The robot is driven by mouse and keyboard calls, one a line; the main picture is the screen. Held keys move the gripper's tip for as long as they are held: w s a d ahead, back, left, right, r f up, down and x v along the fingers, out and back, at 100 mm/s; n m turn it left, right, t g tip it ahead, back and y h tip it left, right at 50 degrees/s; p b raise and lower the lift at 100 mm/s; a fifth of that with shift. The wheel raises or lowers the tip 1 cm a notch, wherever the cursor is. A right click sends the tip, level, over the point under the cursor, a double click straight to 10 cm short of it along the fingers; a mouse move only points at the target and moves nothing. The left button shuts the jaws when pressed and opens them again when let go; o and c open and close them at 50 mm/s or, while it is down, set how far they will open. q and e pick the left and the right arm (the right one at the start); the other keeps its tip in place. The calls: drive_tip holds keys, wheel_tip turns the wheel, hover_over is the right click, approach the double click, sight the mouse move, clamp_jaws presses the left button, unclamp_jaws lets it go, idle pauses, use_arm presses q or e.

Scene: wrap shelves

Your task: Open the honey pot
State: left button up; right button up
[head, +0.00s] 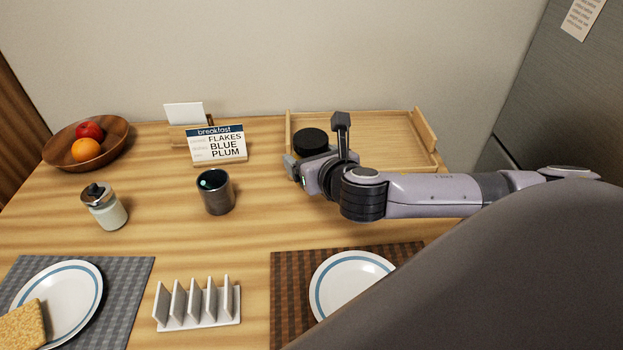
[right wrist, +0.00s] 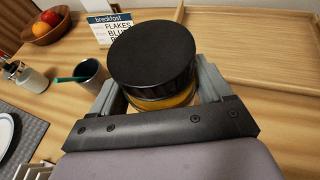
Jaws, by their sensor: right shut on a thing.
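The honey pot is a jar with a wide black lid (head: 310,141) and an amber body, at the left end of the wooden tray. In the right wrist view the black lid (right wrist: 152,55) sits on the jar, with the amber honey pot body (right wrist: 168,100) showing just below it. My right gripper (head: 316,158) reaches in from the right and is shut on the honey pot, one finger on each side. In the right wrist view its fingers flank the jar below the lid. The lower part of the jar is hidden by the gripper. My left gripper is not in view.
The wooden tray (head: 385,160) is otherwise bare. A dark cup (head: 216,196), a glass shaker (head: 104,208), a menu card (head: 217,146) and a fruit bowl (head: 60,150) stand to the left. A white toast rack (head: 199,318) and plates are in front.

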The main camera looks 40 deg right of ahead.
sight(311, 138)
wheel_tip(311, 138, up, 8)
drive_tip(key=shift+f+p, duration=0.1)
drive_tip(key=shift+p, duration=0.4)
drive_tip(key=o, duration=0.5)
drive_tip(key=c, duration=0.7)
drive_tip(key=shift+o, duration=0.2)
drive_tip(key=s+a+f+n+y, duration=0.2)
drive_tip(key=s+a+f, duration=0.4)
drive_tip(key=a, duration=0.2)
drive_tip(key=shift+a+f+y, duration=0.15)
drive_tip(key=shift+a+y, duration=0.2)
drive_tip(key=shift+y, duration=0.05)
